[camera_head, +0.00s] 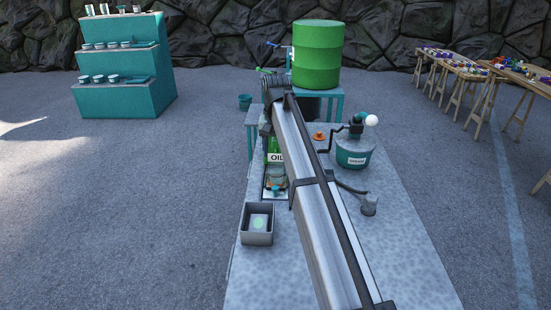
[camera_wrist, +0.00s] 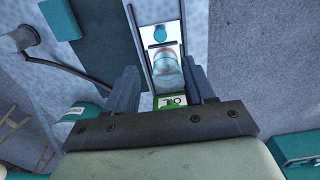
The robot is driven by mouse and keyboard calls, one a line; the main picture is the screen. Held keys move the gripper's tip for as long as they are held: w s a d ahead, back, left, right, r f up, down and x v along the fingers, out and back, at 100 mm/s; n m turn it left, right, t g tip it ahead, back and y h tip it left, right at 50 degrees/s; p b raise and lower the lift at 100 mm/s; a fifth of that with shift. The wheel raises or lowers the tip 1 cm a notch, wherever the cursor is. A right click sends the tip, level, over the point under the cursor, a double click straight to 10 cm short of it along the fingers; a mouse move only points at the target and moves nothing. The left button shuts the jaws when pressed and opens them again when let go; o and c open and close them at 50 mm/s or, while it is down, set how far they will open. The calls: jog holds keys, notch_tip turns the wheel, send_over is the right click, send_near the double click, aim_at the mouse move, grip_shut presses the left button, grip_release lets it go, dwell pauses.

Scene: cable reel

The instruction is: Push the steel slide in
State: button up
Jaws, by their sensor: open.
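The steel slide (camera_head: 268,194) lies on the bench below the green OIL box (camera_head: 272,146), left of my arm. It sticks out toward the camera. A glass jar (camera_head: 277,176) with an orange band sits on it, and a teal knob (camera_head: 277,190) is at its near end. In the wrist view the slide (camera_wrist: 151,54) runs up the picture, with the knob (camera_wrist: 160,34) at the top and the jar (camera_wrist: 167,74) lower. My gripper (camera_wrist: 162,78) is open, its fingers apart to either side of the slide in the picture. Contact cannot be told.
A grey open bin (camera_head: 257,238) stands in front of the slide. A teal grease pot (camera_head: 353,158) with a crank, an orange piece (camera_head: 318,136) and a grey cup (camera_head: 369,205) are right of my arm. A green drum (camera_head: 316,55) stands behind. The bench front is clear.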

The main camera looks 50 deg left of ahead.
aim_at(275, 187)
notch_tip(275, 187, down, 14)
jog(key=shift+r, duration=0.1)
dwell(0.5)
jog(key=shift+c, duration=0.5)
grip_shut()
